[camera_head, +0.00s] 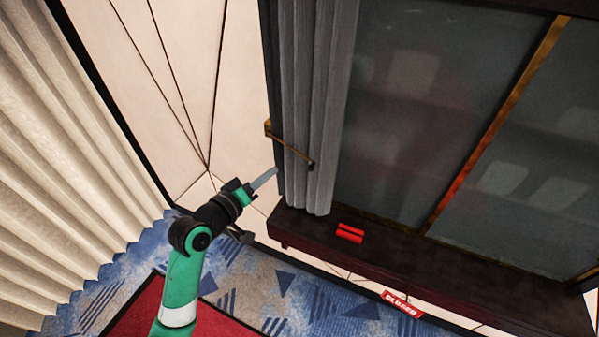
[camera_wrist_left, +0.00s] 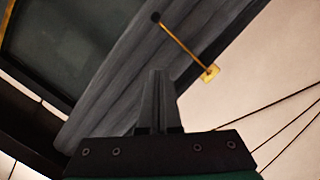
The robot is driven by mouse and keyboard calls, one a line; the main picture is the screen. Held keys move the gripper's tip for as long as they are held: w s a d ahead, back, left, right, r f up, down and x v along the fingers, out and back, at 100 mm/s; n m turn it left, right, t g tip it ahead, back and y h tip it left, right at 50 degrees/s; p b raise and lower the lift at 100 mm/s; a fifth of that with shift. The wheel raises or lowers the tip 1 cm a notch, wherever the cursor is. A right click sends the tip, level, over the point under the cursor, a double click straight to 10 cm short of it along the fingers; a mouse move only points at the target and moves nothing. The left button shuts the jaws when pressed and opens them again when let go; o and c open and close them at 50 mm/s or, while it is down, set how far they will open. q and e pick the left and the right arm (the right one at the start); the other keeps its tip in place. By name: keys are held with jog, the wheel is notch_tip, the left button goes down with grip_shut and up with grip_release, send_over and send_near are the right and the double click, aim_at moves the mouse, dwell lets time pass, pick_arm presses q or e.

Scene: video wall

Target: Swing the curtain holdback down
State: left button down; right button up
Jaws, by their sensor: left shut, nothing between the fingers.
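The curtain holdback (camera_head: 289,145) is a thin brass bar with a small wall plate at its left end and a dark knob at its right end. It slants across the front of the grey curtain (camera_head: 318,90). In the left wrist view the holdback (camera_wrist_left: 183,42) lies beyond my fingertips, with its plate on the pale wall. My left gripper (camera_head: 275,171) is shut and empty, below the holdback and apart from it. Its closed fingers (camera_wrist_left: 157,75) point toward the curtain in the left wrist view. My right gripper is not in view.
A dark window ledge (camera_head: 440,262) runs below the glass, with red objects (camera_head: 350,232) on it. A red "CLOSED" sign (camera_head: 402,303) is below the ledge. A cream curtain (camera_head: 60,170) hangs at the left. The pale wall (camera_head: 180,80) beside the holdback is clear.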

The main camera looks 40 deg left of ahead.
pick_arm(q)
jog(key=w+f, duration=0.4)
jog(key=w, duration=0.6)
jog(key=shift+w+d+b, duration=0.35)
jog(key=shift+w+b, duration=0.05)
jog(key=shift+f, duration=0.2)
